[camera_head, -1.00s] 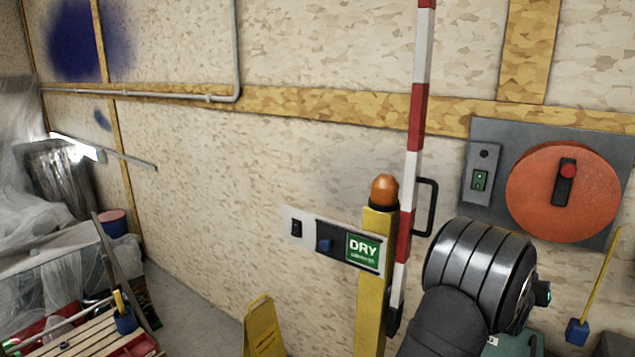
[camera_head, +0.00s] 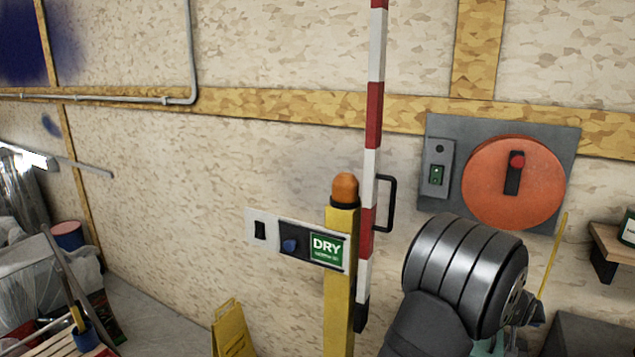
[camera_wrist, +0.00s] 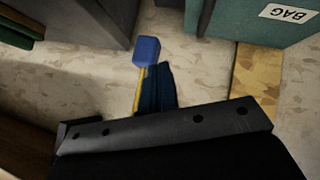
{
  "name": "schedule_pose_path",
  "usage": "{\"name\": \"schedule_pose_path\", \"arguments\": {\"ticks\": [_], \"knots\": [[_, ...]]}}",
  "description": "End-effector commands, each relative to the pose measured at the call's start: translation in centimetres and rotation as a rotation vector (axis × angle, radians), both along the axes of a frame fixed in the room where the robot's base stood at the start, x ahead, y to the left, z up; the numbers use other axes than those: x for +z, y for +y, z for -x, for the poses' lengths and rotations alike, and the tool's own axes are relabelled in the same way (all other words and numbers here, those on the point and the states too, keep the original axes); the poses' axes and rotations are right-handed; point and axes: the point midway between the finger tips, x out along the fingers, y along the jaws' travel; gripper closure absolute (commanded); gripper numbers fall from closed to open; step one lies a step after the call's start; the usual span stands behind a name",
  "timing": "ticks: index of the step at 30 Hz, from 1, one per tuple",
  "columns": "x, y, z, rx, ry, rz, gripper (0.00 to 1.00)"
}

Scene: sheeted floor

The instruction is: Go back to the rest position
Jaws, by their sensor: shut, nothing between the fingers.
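My gripper (camera_wrist: 165,128) shows as a dark, wide shape across the bottom of the wrist view. It is shut, with nothing held. In the head view my dark ribbed arm link fills the lower right and the fingers cannot be made out. The arm is raised in front of the wall, right of the yellow post (camera_head: 339,285).
A red-white pole (camera_head: 374,110) and black handle (camera_head: 389,204) stand close left of my arm. An orange disc switch (camera_head: 513,200) is behind it. A blue-headed, yellow-handled tool (camera_wrist: 147,51) and teal box (camera_wrist: 255,50) appear in the wrist view. A wooden shelf (camera_head: 612,245) is right.

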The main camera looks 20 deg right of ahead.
Motion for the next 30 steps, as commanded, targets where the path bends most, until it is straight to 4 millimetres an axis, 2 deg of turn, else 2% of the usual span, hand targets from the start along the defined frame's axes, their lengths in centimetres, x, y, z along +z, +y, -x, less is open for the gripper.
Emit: {"name": "schedule_pose_path", "arguments": {"ticks": [6,12,18,30], "knots": [[-0.9,0.9,2.8,0.004,0.079,-0.110,1.00],[-1.4,1.7,4.5,0.010,0.126,-0.183,1.00],[-1.6,2.1,5.2,0.014,0.144,-0.212,1.00],[-1.6,2.1,5.2,0.014,0.145,-0.214,1.00]]}}
